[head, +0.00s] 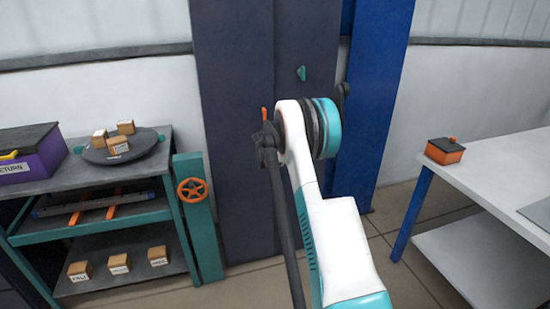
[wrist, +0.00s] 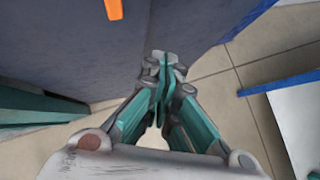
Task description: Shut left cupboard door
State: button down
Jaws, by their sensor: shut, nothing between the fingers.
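The dark cupboard's left door (head: 232,80) is a tall navy panel behind my arm in the head view. An orange handle (head: 264,114) sits by its right edge, and it also shows at the top of the wrist view (wrist: 114,9). I cannot tell whether this door is fully closed. My gripper (wrist: 164,65) is shut and empty, with its tips in front of the dark panels, to the right of and below the orange handle. I cannot tell if the tips touch. In the head view my arm hides the gripper.
A dark panel with a teal handle (head: 301,73) is to the right, beside a blue panel (head: 378,100). A teal-framed shelf unit (head: 150,214) with an orange handwheel (head: 192,189) stands left. A white table (head: 490,165) with an orange box (head: 445,151) stands right. Floor shows between.

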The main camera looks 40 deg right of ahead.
notch_tip(320, 180, up, 3)
jog(key=s+a+p, duration=0.1)
jog(key=s, duration=0.2)
jog(key=w+a+f+m+t+y, duration=0.45)
jog(key=a+m+t, duration=0.25)
jog(key=m, duration=0.4)
jog(key=s+d+f+m+t+h+b, duration=0.1)
jog(key=s+d+m+t+h, duration=0.15)
jog(key=m, duration=0.75)
jog(key=s+d+f+m+t+h+b, duration=0.1)
jog(key=s+d+m+h, duration=0.25)
jog(key=m, duration=0.65)
jog(key=b+x, duration=0.4)
jog(key=x, duration=0.9)
jog(key=shift+w+a, duration=0.2)
